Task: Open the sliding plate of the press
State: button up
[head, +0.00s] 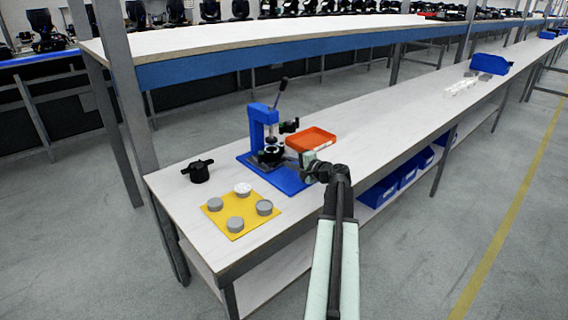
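The press (258,126) is a blue upright frame with a dark lever slanting up from its top. It stands on a blue base plate (287,182) on the long white workbench. Dark parts of the press, with a pale round piece, show low at its front; I cannot make out the sliding plate or its position at this size. My gripper (287,159) reaches from the right, close to these low front parts. Its fingers are small and dark, and I cannot tell whether they touch or grip anything.
A yellow mat (239,223) with several grey round pieces lies in front of the press. A black handled part (197,171) stands left. An orange tray (311,139) sits behind my gripper. Blue bins (378,193) are under the bench.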

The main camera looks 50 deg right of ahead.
jog(key=x, duration=0.2)
jog(key=shift+w+f, duration=0.1)
jog(key=shift+w, duration=0.2)
grip_shut()
dwell(1.1)
